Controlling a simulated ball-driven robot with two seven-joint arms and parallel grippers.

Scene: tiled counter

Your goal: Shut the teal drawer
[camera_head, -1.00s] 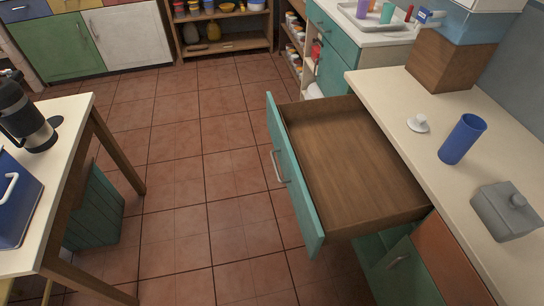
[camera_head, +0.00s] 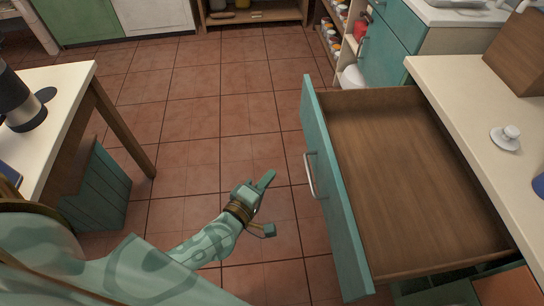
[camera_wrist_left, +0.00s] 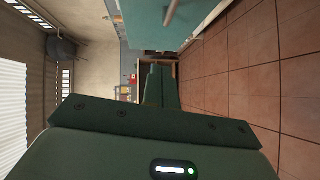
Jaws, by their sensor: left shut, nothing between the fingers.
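The teal drawer (camera_head: 335,190) is pulled far out from the counter on the right, and its wooden inside is empty. Its metal handle (camera_head: 309,175) is on the front panel, which faces left. My left gripper (camera_head: 267,180) is to the left of the drawer front, over the floor, shut and empty, with a gap between it and the panel. In the left wrist view the shut fingers (camera_wrist_left: 159,86) point ahead, and the teal drawer front (camera_wrist_left: 170,22) with part of its handle shows at the top. My right gripper is not in view.
The counter (camera_head: 470,120) on the right holds a white lidded knob-like item (camera_head: 506,138) and a wooden box (camera_head: 518,55). A table (camera_head: 60,110) with a dark flask (camera_head: 18,105) stands at the left. Tiled floor between them is clear.

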